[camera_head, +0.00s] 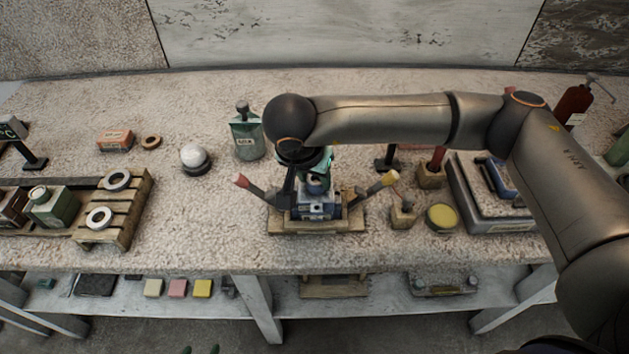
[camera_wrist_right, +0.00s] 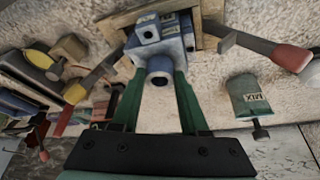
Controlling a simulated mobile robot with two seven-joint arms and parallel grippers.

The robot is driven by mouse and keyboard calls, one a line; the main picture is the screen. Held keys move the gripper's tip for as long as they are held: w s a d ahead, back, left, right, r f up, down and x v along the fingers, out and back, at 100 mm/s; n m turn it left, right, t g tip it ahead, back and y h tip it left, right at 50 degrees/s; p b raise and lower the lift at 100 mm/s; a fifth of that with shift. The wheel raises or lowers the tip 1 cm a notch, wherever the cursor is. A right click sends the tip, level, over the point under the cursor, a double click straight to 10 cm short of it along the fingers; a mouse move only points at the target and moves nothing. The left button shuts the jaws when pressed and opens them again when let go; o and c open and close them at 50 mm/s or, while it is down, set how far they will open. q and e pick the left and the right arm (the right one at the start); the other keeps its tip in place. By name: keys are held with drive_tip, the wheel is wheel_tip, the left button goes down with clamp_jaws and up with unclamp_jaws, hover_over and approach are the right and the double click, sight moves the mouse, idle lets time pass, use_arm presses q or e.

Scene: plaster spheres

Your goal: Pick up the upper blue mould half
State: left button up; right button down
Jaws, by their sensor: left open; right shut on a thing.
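The blue mould sits on a wooden base (camera_head: 290,228) in the middle of the bench. Its upper blue mould half (camera_head: 317,187) is partly hidden under my right arm in the head view. In the right wrist view a round blue neck of the upper half (camera_wrist_right: 160,68) sits between the green fingers of my right gripper (camera_wrist_right: 160,85), which is shut on it. Blue blocks with labels (camera_wrist_right: 146,34) show beyond it. I cannot tell whether the halves are apart. My left gripper (camera_head: 200,349) shows only as two green fingertips at the bottom edge, apart and empty.
Red-handled (camera_head: 241,181) and yellow-handled (camera_head: 388,181) tools slant out on either side of the mould. A pallet (camera_head: 135,212) holds rings. A yellow-topped pot (camera_head: 441,217) stands right.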

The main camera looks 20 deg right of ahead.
drive_tip(key=shift+r, duration=0.45)
drive_tip(key=s+a+r+b, duration=0.2)
drive_tip(key=s+a+r, duration=0.5)
drive_tip(key=s+r, duration=0.5)
drive_tip(key=w+d+r+n+y+p, duration=0.1)
drive_tip(key=w+d+r+n+p, duration=0.1)
drive_tip(key=d, duration=1.1)
drive_tip(key=w+n+p, duration=0.1)
drive_tip(key=w+n, duration=0.1)
drive_tip(key=w, duration=0.1)
drive_tip(key=shift+d+r+t+y+p, duration=0.2)
drive_tip(key=shift+t+y+p, duration=0.1)
drive_tip(key=shift+t+p, duration=0.1)
